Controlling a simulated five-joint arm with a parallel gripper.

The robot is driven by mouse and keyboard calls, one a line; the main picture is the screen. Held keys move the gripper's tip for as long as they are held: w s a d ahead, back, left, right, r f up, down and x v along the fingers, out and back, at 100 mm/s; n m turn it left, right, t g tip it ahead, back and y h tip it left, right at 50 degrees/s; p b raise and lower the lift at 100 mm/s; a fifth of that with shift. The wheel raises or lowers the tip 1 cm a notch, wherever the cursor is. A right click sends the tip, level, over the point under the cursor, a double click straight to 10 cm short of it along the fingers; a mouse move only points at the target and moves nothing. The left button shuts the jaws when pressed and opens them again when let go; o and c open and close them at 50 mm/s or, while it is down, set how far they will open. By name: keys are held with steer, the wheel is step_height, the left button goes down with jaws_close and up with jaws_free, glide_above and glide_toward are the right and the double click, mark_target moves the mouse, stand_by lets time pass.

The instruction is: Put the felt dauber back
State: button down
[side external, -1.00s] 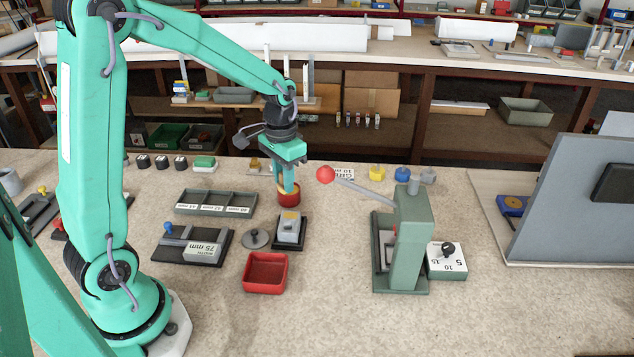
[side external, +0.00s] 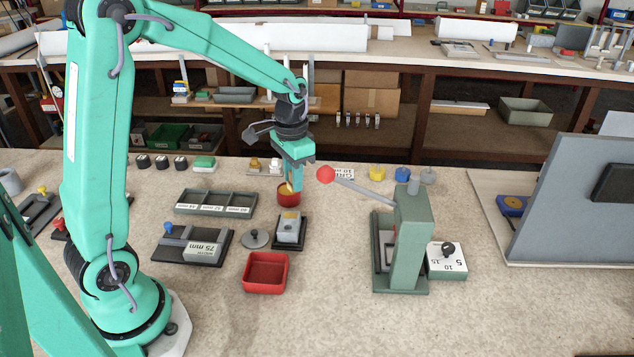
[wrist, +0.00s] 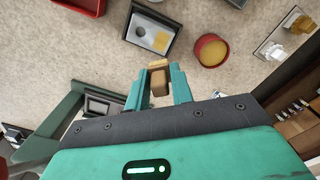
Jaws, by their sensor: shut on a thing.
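My gripper (side external: 297,181) is shut on the felt dauber, a small tan block (wrist: 159,80) between its fingers in the wrist view. In the side view the dauber is mostly hidden by the fingers, and it hangs above the bench by the red pot (side external: 288,197). The pot is round, with a yellowish inside. In the wrist view the pot (wrist: 211,50) stands apart from the dauber, up and to the right. A black-based holder (side external: 290,243) carries a grey block with a yellow patch; it also shows in the wrist view (wrist: 133,36).
A red square tray (side external: 265,285) and a grey knobbed lid (side external: 256,239) lie nearer. A green lever press (side external: 412,245) stands right, its red-knobbed lever (side external: 326,175) close to my gripper. A three-bin grey tray (side external: 215,201) and a 75 mm fixture (side external: 195,246) are left.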

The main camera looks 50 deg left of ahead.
steer(key=w+d+f+m, duration=0.2)
steer(key=w+d+m, duration=0.5)
steer(key=d, duration=0.1)
glide_above(338, 231)
steer(key=shift+f, duration=3)
steer(key=shift+f, duration=0.1)
steer(key=shift+f, duration=1.75)
steer(key=shift+f, duration=0.15)
steer(key=c, duration=1.2)
jaws_free()
